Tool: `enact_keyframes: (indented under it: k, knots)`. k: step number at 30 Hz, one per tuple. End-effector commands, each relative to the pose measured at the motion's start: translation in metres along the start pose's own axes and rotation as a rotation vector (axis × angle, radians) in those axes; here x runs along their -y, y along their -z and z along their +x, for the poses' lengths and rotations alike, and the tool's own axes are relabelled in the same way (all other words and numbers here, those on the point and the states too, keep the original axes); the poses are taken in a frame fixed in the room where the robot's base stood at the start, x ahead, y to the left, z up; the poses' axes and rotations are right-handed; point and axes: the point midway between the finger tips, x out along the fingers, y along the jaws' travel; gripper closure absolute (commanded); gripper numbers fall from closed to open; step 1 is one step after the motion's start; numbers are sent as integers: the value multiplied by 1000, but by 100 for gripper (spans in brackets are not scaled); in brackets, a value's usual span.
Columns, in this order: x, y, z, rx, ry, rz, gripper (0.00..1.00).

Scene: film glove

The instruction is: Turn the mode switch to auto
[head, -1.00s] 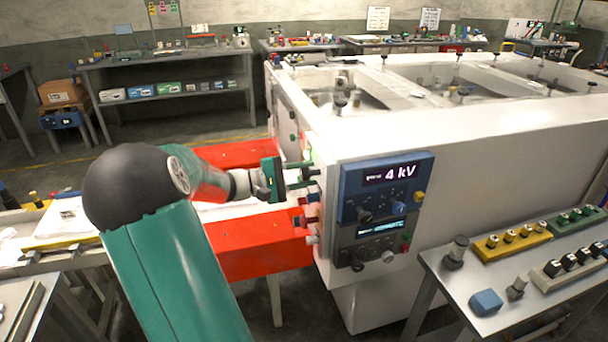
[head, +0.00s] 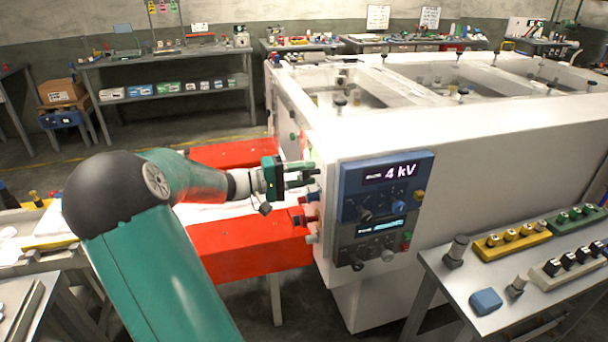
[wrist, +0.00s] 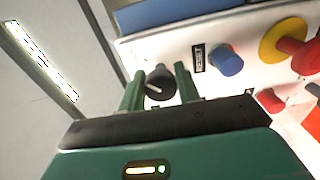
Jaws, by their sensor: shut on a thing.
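The black round knob (wrist: 160,86) with a white pointer line, which I take for the mode switch, is on the white panel in the wrist view. The green fingers of my gripper (wrist: 157,80) stand on either side of it and are shut on it. The pointer line runs roughly sideways in that view. In the head view my gripper (head: 307,174) is at the end face of the white cabinet (head: 460,130), and the knob is hidden or too small to make out.
A blue knob (wrist: 226,60) and a red button on a yellow base (wrist: 284,45) sit close to the right of the knob. A blue control unit showing 4 kV (head: 390,172) is on the cabinet's front. A red frame (head: 250,240) lies below my arm.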

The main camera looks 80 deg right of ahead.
Motion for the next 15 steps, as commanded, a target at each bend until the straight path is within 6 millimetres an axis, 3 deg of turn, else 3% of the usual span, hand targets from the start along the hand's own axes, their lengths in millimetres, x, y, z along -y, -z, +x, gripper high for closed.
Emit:
enact_keyframes:
  k: [8, 9, 11, 15]
  knots:
    - [0, 1, -1, -3, 1, 1, 90]
    - [0, 1, -1, -3, 1, 1, 60]
    - [0, 1, -1, -2, 1, 1, 48]
    - [0, 0, -1, -1, 0, 0, 47]
